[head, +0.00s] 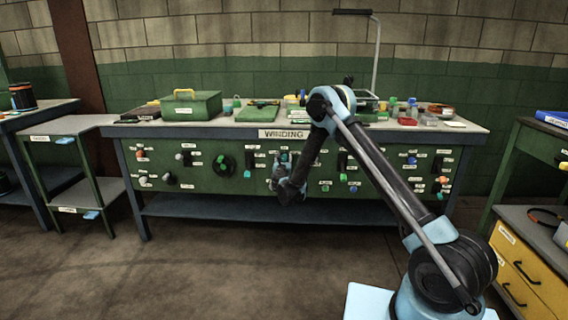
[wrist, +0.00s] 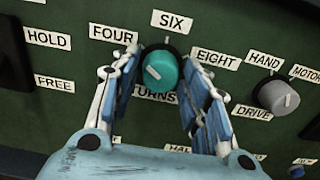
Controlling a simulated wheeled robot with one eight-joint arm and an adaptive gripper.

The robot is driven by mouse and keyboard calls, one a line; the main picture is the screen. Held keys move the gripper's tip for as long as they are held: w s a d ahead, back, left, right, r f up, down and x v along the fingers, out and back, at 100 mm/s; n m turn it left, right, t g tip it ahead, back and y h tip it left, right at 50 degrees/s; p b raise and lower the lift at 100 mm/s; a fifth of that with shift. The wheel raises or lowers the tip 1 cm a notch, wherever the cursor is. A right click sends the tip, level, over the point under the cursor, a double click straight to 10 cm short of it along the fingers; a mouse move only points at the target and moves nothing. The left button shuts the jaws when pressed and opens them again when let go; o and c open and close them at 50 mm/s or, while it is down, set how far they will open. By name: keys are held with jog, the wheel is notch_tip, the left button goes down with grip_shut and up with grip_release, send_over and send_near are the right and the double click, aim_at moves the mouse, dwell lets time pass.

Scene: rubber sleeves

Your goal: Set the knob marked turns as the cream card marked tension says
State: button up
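In the wrist view, a round teal knob (wrist: 161,75) sits on the dark green panel above a label reading TURNS (wrist: 155,97), partly hidden by my fingers. Labels FOUR (wrist: 111,34), SIX (wrist: 172,22) and EIGHT (wrist: 215,60) surround it. A short white mark on the knob's face lies on its left side, toward the FOUR side. My gripper (wrist: 162,56) is open, with one finger on each side of the knob and small gaps showing. In the head view my gripper (head: 288,184) is at the bench's front panel. I cannot make out a card marked tension.
A grey knob (wrist: 278,96) with HAND, MOTOR and DRIVE labels is to the right. A dark control with HOLD and FREE labels is at left. The bench (head: 160,131), marked WINDING, carries a green toolbox (head: 191,104) and small containers. Floor in front is clear.

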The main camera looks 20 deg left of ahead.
jog(key=c, duration=0.5)
jog(key=shift+m, duration=0.3)
jog(key=m, duration=1)
jog(key=shift+d, duration=0.1)
jog(key=shift+m, duration=0.3)
jog(key=o, duration=1.1)
jog(key=shift+s, duration=0.1)
